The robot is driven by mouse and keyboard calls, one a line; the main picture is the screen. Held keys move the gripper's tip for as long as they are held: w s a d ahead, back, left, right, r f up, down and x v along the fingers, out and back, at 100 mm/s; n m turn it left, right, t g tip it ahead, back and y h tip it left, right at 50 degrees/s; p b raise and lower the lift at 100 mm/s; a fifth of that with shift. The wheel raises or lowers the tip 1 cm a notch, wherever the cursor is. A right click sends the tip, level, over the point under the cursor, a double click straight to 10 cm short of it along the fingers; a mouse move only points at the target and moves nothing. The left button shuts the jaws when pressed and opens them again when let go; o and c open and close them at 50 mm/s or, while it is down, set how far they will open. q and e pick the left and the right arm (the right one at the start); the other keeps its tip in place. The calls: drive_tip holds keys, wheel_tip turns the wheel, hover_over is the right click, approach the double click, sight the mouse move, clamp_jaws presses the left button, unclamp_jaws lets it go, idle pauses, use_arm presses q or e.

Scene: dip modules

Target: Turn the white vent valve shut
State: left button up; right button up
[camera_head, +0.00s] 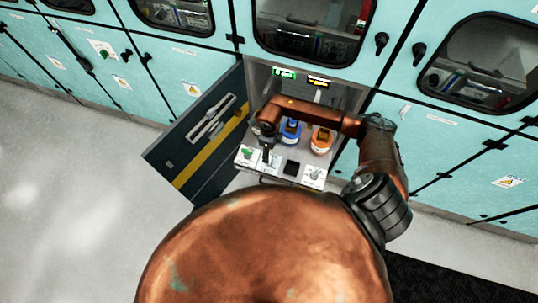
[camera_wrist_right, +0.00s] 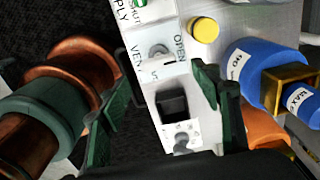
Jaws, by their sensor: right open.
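The white vent valve (camera_wrist_right: 157,52) is a small pale knob on a light panel in the right wrist view, between the words VENT and OPEN. The SHUT mark below it is partly hidden or cut off. My right gripper (camera_wrist_right: 163,78) is open, with one dark green finger on each side of the panel strip. The valve shows between and just beyond the fingertips, and I see no contact. In the head view my right gripper (camera_head: 266,155) hangs over the panel's left part and hides the vent valve there. My left gripper is in neither view.
A green supply valve (camera_head: 247,152) is beside the vent area. A black square (camera_wrist_right: 172,103) and a grey knob (camera_wrist_right: 182,142) follow along the panel. A yellow button (camera_wrist_right: 203,30), blue module (camera_head: 290,131) and orange module (camera_head: 321,140) are close by. An open dark door (camera_head: 205,130) stands left.

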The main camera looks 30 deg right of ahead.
wheel_tip(320, 180, down, 6)
drive_tip(key=shift+a+r, duration=0.1)
drive_tip(key=shift+c, duration=0.3)
drive_tip(key=c, duration=1.1)
